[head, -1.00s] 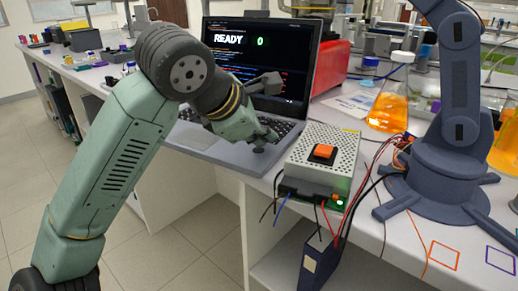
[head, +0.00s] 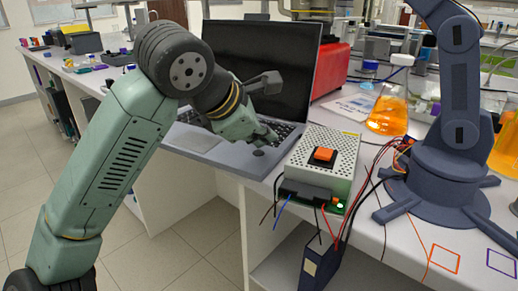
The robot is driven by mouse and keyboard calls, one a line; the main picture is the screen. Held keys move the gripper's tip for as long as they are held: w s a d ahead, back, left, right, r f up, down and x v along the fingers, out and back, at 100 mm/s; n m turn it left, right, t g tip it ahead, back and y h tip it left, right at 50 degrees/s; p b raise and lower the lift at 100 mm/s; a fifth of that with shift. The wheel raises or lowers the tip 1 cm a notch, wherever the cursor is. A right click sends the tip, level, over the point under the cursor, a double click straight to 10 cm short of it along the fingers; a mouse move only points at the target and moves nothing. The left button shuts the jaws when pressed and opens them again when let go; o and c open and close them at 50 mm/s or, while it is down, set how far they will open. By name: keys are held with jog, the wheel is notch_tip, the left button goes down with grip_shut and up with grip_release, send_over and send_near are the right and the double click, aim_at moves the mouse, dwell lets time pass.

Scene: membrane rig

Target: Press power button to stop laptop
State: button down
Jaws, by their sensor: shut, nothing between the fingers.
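An open laptop (head: 193,141) stands on the white bench. Its screen (head: 283,62) is black. My gripper (head: 262,145) is shut and empty, over the right front part of the laptop's base. A round dark button (head: 258,153) shows just below the fingertips. The fingertips look very close to the button, but I cannot tell whether they touch it. My arm covers part of the keyboard and the left side of the screen.
A perforated power supply (head: 340,146) with an orange switch (head: 324,155) stands right of the laptop, with loose wires at its front. A dark blue robot arm (head: 447,165) and an orange flask (head: 387,114) stand further right. A red box (head: 334,68) is behind the laptop.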

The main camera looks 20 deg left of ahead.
aim_at(261, 155)
jog(key=shift+r, duration=0.35)
notch_tip(261, 155, up, 6)
jog(key=p, duration=0.4)
